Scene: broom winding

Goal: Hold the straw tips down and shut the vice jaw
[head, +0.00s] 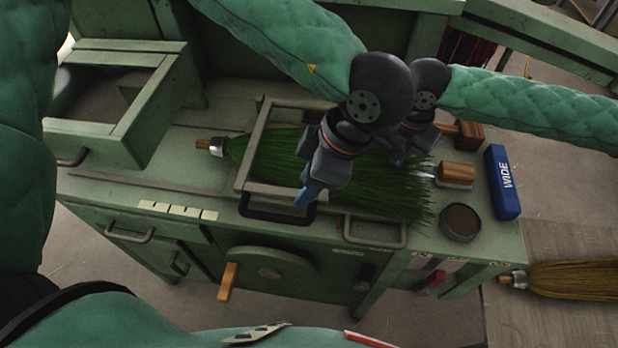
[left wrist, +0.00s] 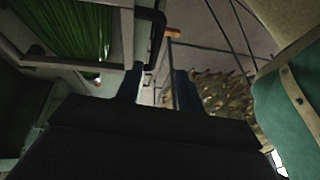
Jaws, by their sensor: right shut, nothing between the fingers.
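The green straw broom (head: 270,155) lies flat on the green bench, its short handle with a metal collar (head: 214,148) at the left and its straw tips (head: 415,200) fanned to the right. A grey vice frame (head: 247,160) crosses over the straw; its black handle (head: 278,212) sticks out at the front. My left gripper (head: 307,196) is over the frame's front edge, beside the right end of the handle. In the left wrist view its fingers (left wrist: 157,88) are apart, near the black handle (left wrist: 155,45). My right gripper (head: 398,158) is shut and empty over the straw near the tips, partly hidden by my left wrist.
A blue box marked WIDE (head: 503,182), a wood-handled tool (head: 456,173) and a round dark tin (head: 461,222) stand at the bench's right end. A grey handle (head: 375,237) and a wooden-handled wheel (head: 268,270) are on the front. Another broom (head: 575,280) lies at right.

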